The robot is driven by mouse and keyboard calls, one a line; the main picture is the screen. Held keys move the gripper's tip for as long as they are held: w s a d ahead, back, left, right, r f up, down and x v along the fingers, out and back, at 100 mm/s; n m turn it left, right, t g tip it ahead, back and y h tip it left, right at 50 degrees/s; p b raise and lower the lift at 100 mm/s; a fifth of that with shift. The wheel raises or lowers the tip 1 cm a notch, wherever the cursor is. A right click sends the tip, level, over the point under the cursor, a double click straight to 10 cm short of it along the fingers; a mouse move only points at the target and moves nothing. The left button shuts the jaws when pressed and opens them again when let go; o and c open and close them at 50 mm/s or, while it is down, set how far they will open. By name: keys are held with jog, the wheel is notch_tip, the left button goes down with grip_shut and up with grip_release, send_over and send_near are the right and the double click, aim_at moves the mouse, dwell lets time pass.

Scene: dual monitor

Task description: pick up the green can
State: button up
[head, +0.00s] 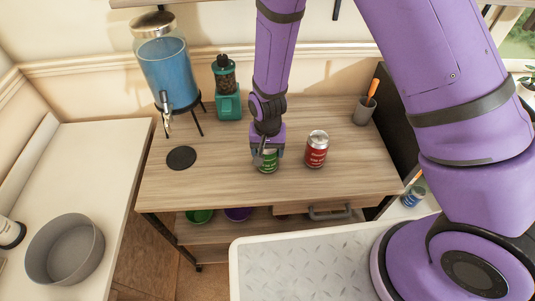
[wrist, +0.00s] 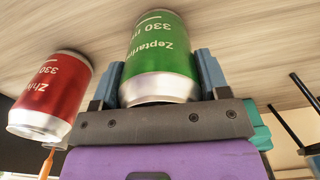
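The green can (head: 268,165) stands upright on the wooden desk (head: 215,180), directly below my gripper (head: 267,149). In the wrist view the green can (wrist: 162,50) sits between the two blue-grey fingers of my gripper (wrist: 161,78). I see no gap between the fingers and its sides, so my gripper looks shut on it. Its far end is at or very near the desk top. In the head view, my gripper hides the can's upper part.
A red can (head: 317,149) stands close on the right. A grey cup (head: 363,113) stands at the back right. The desk's front left is clear.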

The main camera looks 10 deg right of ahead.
jog(key=shift+c, duration=1.3)
